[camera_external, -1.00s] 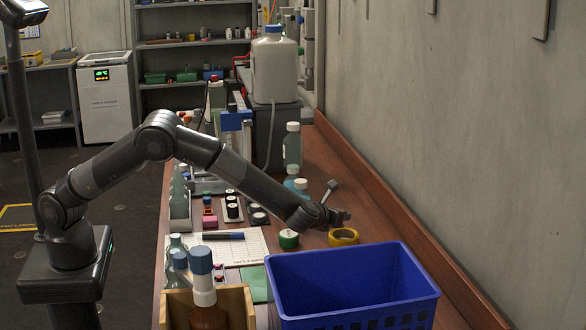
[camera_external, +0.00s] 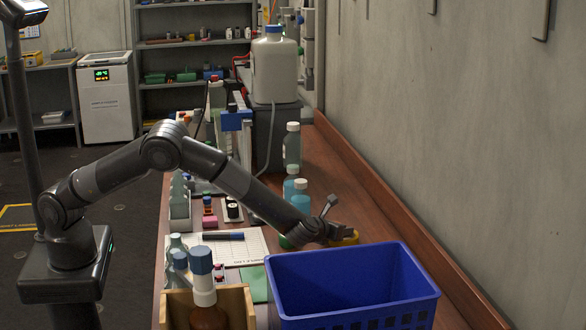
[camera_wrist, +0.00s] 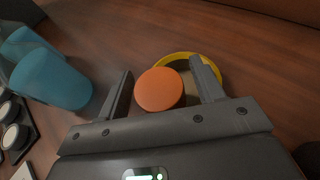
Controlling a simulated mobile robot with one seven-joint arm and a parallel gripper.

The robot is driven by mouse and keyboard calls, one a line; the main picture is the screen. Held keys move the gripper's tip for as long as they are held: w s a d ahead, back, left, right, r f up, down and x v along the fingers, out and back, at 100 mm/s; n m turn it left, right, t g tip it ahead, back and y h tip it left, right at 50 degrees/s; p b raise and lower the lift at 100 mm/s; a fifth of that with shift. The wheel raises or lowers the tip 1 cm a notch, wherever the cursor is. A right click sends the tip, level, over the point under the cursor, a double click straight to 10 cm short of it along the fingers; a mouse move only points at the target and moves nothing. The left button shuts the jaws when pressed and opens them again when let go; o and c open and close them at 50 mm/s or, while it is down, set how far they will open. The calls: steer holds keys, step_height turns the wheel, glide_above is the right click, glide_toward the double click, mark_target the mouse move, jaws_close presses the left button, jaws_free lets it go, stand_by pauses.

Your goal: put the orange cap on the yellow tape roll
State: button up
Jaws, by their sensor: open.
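The yellow tape roll (camera_external: 348,240) lies on the bench behind the blue crate, partly hidden by my gripper (camera_external: 340,232). In the wrist view the roll (camera_wrist: 178,56) shows as a yellow ring beyond the fingers. The round orange cap (camera_wrist: 159,89) is between the two open fingers of my gripper (camera_wrist: 162,66), with a gap on each side. The cap overlaps the near left part of the roll and hides it; I cannot tell if they touch. The cap does not show in the external view.
The blue crate (camera_external: 425,290) stands just in front of the roll. Teal bottles (camera_external: 301,196) stand behind my gripper, and show at left in the wrist view (camera_wrist: 52,80). A green roll (camera_external: 286,242) is mostly hidden by my arm. The bench to the right is clear.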

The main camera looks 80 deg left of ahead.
steer(key=shift+r, duration=0.25)
steer(key=v, duration=1.1)
steer(key=shift+s+d+r, duration=0.1)
steer(key=shift+d, duration=0.05)
steer(key=shift+s+r, duration=0.2)
steer(key=s+a+r+n+g+h, duration=0.2)
steer(key=s+a+r+n+g, duration=0.1)
steer(key=s+a+r+n, duration=0.65)
steer(key=s+a+r+n+g+h, duration=0.2)
steer(key=s+a+r+n, duration=0.35)
steer(key=s, duration=0.65)
steer(key=s+d+r+n+t+h, duration=0.1)
steer(key=s+r+n+h, duration=0.2)
steer(key=s+n, duration=0.9)
steer(key=s+h, duration=0.2)
steer(key=s, duration=1.1)
steer(key=shift+s+d+h, duration=0.25)
steer(key=shift+d+h, duration=0.05)
steer(key=shift+d, duration=0.1)
